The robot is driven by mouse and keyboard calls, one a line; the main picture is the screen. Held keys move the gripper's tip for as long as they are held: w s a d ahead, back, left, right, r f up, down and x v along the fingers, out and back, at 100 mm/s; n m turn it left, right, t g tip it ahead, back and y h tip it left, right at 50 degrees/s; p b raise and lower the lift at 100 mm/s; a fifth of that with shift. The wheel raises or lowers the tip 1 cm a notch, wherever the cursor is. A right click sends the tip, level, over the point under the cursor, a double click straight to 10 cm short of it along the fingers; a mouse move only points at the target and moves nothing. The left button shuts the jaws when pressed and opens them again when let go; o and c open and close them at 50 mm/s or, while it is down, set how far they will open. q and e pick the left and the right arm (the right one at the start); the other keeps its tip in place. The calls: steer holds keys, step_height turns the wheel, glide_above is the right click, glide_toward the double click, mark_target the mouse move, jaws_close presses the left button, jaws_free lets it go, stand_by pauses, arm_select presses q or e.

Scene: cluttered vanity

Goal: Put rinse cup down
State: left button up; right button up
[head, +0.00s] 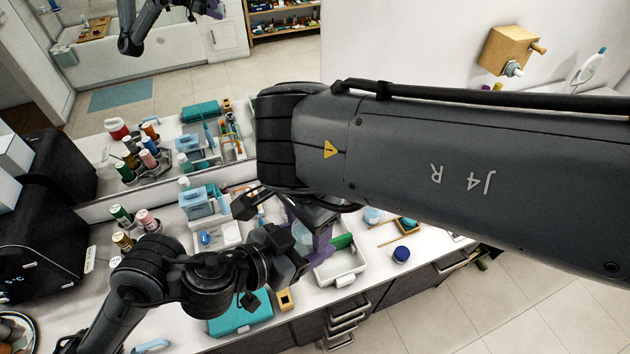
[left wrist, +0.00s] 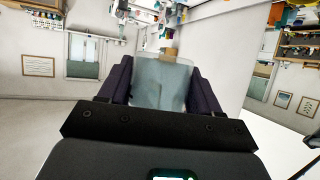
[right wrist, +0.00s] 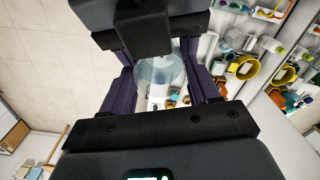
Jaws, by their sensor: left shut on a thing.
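The translucent pale blue rinse cup (head: 302,236) shows partly in the head view, among the fingers of my two grippers. My left gripper (left wrist: 162,82) is shut on the rinse cup (left wrist: 162,85), which sits between its purple fingers in the left wrist view. My right gripper (right wrist: 163,85) is open around or just beside the cup (right wrist: 158,76); gaps show between its fingers and the cup. My left gripper's dark body is at the top of the right wrist view. In the head view my right arm hides part of the counter behind.
A white tray (head: 341,274) with a green item lies just right of the grippers. A blue jar (head: 401,254) stands farther right. A teal box (head: 241,315) is at the front edge, and several bottles (head: 123,216) stand at left. A mirror runs along the back.

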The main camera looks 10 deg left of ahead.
arm_select(q)
steer(key=shift+s+d, duration=0.1)
arm_select(e)
steer(key=shift+a, duration=0.1)
steer(key=shift+c, duration=1.1)
arm_select(q)
steer(key=o, duration=0.8)
steer(key=shift+c, duration=0.2)
arm_select(e)
steer(key=shift+c, duration=1.1)
arm_select(q)
steer(key=o, duration=0.5)
steer(key=shift+f, duration=0.1)
